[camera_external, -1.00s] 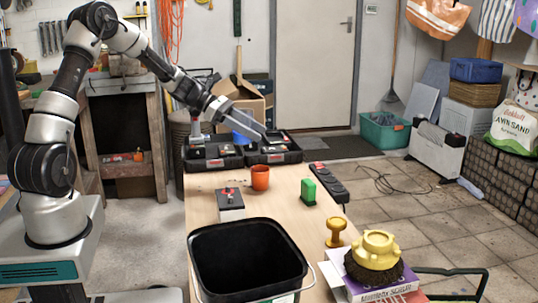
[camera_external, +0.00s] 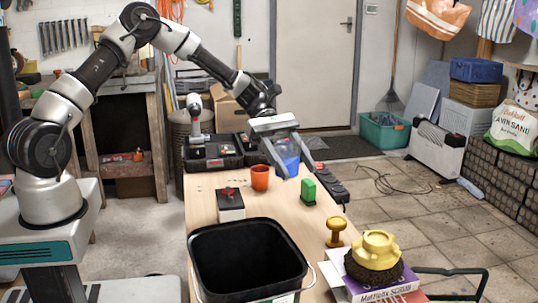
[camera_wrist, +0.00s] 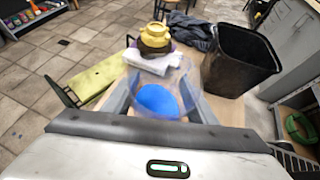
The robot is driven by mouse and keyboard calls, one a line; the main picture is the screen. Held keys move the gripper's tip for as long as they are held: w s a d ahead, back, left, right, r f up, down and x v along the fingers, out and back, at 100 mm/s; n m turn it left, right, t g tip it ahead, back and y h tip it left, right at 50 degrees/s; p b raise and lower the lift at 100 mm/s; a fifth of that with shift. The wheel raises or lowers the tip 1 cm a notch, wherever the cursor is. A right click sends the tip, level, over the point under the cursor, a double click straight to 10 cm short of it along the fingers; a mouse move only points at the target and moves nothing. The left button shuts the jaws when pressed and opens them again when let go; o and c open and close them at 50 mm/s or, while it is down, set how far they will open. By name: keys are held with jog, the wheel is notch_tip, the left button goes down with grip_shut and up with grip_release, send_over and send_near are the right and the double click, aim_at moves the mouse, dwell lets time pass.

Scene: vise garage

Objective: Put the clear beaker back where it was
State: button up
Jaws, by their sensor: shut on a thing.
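The clear beaker (camera_external: 287,163) looks see-through with blue inside it. My gripper (camera_external: 298,168) is shut on it and holds it above the table (camera_external: 270,206), behind the green block (camera_external: 308,191). In the wrist view the beaker (camera_wrist: 157,99) sits between the two grey fingers of my gripper (camera_wrist: 157,96), and its blue part shows as a round patch. Its clear walls are faint, so its exact outline is hard to see.
A black tray (camera_external: 215,160) is at the back.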

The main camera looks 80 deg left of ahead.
jog(key=shift+s+d+m+g, duration=0.1)
jog(key=shift+d+m+g, duration=0.3)
jog(key=shift+d, duration=0.6)
jog(key=f, duration=0.5)
jog(key=f+b, duration=0.1)
jog(key=f, duration=0.4)
jog(key=f+b, duration=0.1)
jog(key=f, duration=0.4)
jog(key=shift+d, duration=0.3)
jog(key=shift+f, duration=0.1)
jog(key=o, duration=1.2)
